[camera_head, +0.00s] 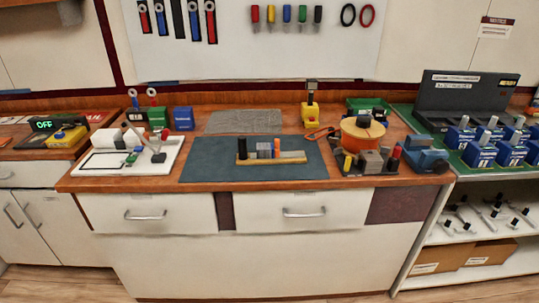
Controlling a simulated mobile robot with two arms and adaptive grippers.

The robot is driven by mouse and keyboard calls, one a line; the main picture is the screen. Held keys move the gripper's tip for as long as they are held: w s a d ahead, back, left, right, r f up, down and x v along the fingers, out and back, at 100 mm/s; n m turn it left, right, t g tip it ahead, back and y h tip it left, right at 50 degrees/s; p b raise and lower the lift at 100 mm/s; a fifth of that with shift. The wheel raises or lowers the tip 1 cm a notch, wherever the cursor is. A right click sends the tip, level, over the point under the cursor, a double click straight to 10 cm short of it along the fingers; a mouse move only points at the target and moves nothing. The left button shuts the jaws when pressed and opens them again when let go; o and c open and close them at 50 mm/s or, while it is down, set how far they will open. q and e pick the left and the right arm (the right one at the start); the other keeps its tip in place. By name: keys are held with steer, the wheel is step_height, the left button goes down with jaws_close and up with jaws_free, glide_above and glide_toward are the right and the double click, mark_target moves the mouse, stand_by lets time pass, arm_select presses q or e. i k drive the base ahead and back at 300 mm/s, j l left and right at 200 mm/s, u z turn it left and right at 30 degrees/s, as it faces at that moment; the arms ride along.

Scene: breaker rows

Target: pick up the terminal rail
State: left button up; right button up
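A tan terminal rail (286,160) lies on the dark blue-grey mat (208,164) at the middle of the wooden workbench. Several small blocks stand on or against it: a black one (242,148) at its left end, grey ones (264,150) near its middle, and a narrow orange-red one (277,147). I cannot tell how the blocks are fixed to it. Neither of my grippers shows in the head view.
A white board (98,163) with small tools is left of the mat. An orange spool (362,134), grey blocks (370,162) and a blue vise-like tool (425,157) crowd the right. White drawers (300,212) are below the front edge. The mat's left part is clear.

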mark_target(265, 156)
steer(key=i, duration=1.25)
steer(key=k, duration=0.5)
